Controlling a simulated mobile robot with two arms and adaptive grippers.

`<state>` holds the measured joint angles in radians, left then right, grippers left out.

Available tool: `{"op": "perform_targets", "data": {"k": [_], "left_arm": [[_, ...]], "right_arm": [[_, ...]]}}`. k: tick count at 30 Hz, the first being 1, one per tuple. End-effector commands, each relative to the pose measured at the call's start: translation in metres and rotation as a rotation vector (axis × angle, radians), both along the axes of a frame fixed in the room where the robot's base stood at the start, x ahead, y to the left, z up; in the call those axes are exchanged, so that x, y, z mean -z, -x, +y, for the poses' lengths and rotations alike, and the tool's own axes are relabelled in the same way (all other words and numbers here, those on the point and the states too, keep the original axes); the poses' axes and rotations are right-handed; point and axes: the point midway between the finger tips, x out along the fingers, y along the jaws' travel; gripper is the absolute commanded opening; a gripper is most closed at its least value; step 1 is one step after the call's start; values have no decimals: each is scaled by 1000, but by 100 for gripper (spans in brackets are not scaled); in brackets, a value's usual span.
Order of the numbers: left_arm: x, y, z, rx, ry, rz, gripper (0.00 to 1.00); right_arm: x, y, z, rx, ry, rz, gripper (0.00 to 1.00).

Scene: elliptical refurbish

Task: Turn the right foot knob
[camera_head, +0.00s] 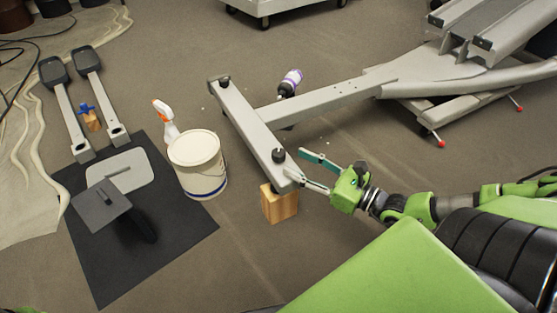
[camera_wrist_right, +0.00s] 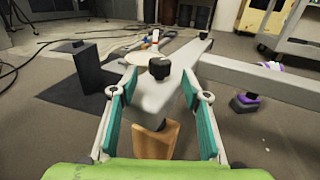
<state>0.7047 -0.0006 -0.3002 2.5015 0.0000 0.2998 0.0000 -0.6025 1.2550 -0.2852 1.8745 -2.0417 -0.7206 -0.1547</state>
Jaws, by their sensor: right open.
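The right foot knob (camera_head: 278,155) is a black knob standing on the near end of the grey foot bar (camera_head: 247,123). A second black knob (camera_head: 223,82) sits at the far end of that bar. My right gripper (camera_head: 302,168) is open beside the near end of the bar, its fingers pointing toward the knob. In the right wrist view the knob (camera_wrist_right: 159,68) stands upright beyond the two green-padded fingertips (camera_wrist_right: 158,82), centred between them and not gripped. The bar end lies between the fingers. My left gripper is not in view.
A wooden block (camera_head: 279,204) is under the bar's near end. A white bucket (camera_head: 197,165) stands left of the bar, with a spray bottle (camera_head: 165,119) behind it. A purple-white bottle (camera_head: 290,83) lies near the frame. A black mat (camera_head: 180,235) holds grey parts.

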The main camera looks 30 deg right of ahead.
Motion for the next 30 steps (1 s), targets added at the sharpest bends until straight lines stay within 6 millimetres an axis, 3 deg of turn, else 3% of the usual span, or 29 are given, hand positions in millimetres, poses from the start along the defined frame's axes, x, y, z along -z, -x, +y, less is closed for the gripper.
{"op": "perform_targets", "data": {"k": [1,3,12,26,30], "left_arm": [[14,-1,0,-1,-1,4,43],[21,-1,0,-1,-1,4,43],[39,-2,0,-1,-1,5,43],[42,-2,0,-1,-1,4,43],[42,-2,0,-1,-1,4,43]], "right_arm": [[5,-11,4,0,-3,-7,43],[4,-23,9,2,-3,-5,43],[1,-57,22,3,-2,-3,43],[0,-64,25,1,-1,1,43],[0,-64,25,1,-1,2,7]]}}
